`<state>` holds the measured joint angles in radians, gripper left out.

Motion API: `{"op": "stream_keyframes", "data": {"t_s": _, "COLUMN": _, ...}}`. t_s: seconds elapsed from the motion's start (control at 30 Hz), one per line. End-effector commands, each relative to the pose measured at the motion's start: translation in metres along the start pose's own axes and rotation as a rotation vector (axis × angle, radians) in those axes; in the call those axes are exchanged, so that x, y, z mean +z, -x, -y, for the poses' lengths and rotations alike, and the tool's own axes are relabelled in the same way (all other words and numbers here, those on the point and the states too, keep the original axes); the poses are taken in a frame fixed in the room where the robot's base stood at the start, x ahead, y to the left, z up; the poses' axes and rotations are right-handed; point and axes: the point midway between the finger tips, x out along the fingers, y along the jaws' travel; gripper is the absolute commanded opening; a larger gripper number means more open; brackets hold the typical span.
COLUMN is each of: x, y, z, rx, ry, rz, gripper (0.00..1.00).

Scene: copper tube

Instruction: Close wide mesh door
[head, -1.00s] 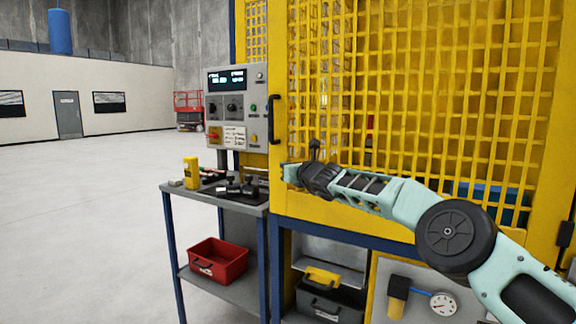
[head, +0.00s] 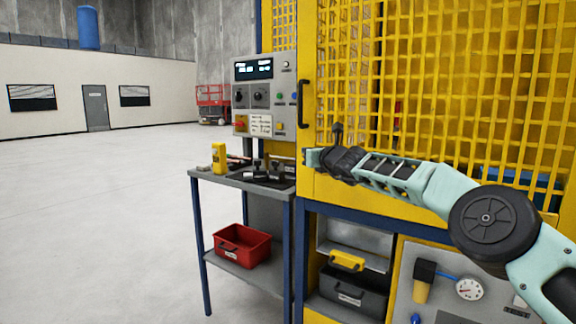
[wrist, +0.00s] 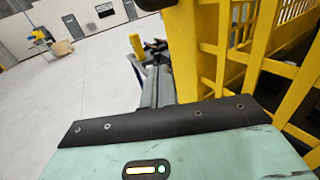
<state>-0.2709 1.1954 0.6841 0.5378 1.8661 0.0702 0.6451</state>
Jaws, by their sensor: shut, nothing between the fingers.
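The wide yellow mesh door (head: 430,70) fills the right of the head view. A black bar handle (head: 303,106) is upright on its left edge. My gripper (head: 308,157) is at the door's solid lower left part, below the handle and off it. It looks to be against or just in front of the panel; contact cannot be told. The jaws look shut and empty. The wrist view shows yellow mesh (wrist: 280,70) close on the right, but no fingertips. How far the door stands from its frame cannot be told.
A grey control box (head: 265,95) stands just left of the door edge. Below it is a workbench (head: 225,180) with tools and a red bin (head: 243,246). A dark toolbox (head: 348,292) sits under the cell. Open floor (head: 90,210) lies to the left.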

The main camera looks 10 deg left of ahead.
Motion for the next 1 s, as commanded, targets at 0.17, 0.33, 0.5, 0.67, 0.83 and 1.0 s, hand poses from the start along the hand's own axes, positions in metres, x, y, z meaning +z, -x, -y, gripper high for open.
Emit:
{"op": "stream_keyframes", "data": {"t_s": 0.17, "x": -0.006, "y": 0.003, "z": -0.008, "rx": 0.003, "ry": 0.0, "rz": -0.001, "gripper": 0.0}}
{"op": "stream_keyframes", "data": {"t_s": 0.33, "x": -0.008, "y": 0.008, "z": -0.017, "rx": 0.003, "ry": 0.001, "rz": -0.001, "gripper": 0.0}}
{"op": "stream_keyframes", "data": {"t_s": 0.5, "x": -0.008, "y": 0.014, "z": -0.03, "rx": 0.006, "ry": 0.002, "rz": 0.0, "gripper": 0.0}}
{"op": "stream_keyframes", "data": {"t_s": 0.67, "x": -0.008, "y": 0.021, "z": -0.042, "rx": 0.005, "ry": 0.002, "rz": 0.0, "gripper": 0.0}}
{"op": "stream_keyframes", "data": {"t_s": 0.83, "x": -0.008, "y": 0.03, "z": -0.058, "rx": 0.006, "ry": 0.003, "rz": -0.001, "gripper": 0.0}}
{"op": "stream_keyframes", "data": {"t_s": 1.0, "x": -0.007, "y": 0.038, "z": -0.073, "rx": 0.005, "ry": 0.002, "rz": -0.001, "gripper": 0.0}}
